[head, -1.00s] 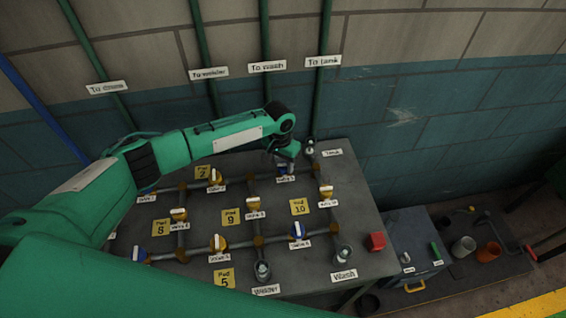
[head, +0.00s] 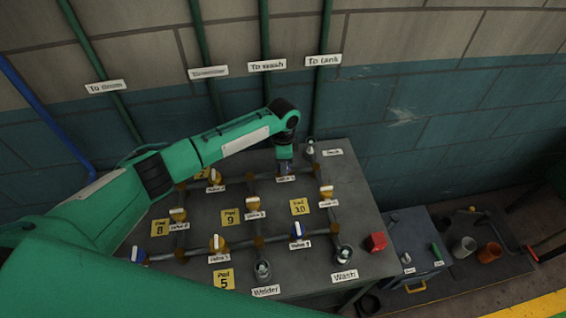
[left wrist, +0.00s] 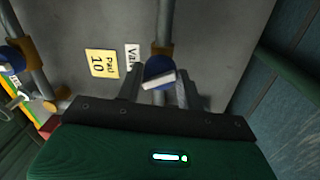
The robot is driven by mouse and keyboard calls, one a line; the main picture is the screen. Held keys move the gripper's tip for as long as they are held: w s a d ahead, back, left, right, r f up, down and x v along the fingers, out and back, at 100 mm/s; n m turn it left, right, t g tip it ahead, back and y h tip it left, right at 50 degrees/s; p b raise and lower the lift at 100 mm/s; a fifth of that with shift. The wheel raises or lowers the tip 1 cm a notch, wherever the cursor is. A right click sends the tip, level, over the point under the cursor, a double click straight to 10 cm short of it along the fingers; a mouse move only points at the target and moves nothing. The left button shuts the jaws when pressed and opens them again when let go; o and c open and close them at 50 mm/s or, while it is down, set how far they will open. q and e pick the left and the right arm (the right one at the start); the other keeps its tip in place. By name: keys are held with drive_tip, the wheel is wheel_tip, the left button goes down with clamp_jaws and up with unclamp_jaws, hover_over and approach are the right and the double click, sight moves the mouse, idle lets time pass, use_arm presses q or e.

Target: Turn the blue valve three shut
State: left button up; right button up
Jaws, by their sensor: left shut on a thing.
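A blue valve (left wrist: 160,68) with a white bar handle sits on a grey pipe in the left wrist view. Its white bar lies across the pipe, slightly tilted. In the head view this valve is at the back of the pipe panel, mostly hidden by my gripper, with a small label (head: 286,179) too blurred to read surely. My left gripper (left wrist: 157,92) points down at it, its two fingers on either side of the handle, shut on it. The left gripper also shows in the head view (head: 285,168). My right gripper is not in view.
Other valves stand nearby: a blue one (head: 298,231) at the front, another blue one (head: 137,254) at left, and several yellow ones. A red block (head: 376,241) sits at the table's right edge. A toolbox (head: 412,262) and cups stand lower right.

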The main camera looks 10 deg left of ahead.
use_arm(q)
drive_tip(key=m, duration=0.3)
drive_tip(key=shift+d+r, duration=0.1)
drive_tip(key=shift+m, duration=1.1)
drive_tip(key=shift+b, duration=0.3)
drive_tip(key=o, duration=1)
drive_tip(key=shift+w+r, duration=0.1)
drive_tip(key=shift+r, duration=0.4)
drive_tip(key=r+b, duration=0.1)
drive_tip(key=r, duration=0.3)
drive_tip(key=r+b, duration=0.1)
drive_tip(key=r, duration=0.3)
drive_tip(key=w+r+b, duration=0.1)
drive_tip(key=r+b, duration=0.1)
drive_tip(key=r, duration=0.2)
drive_tip(key=shift+d+r, duration=0.15)
drive_tip(key=shift+r, duration=0.2)
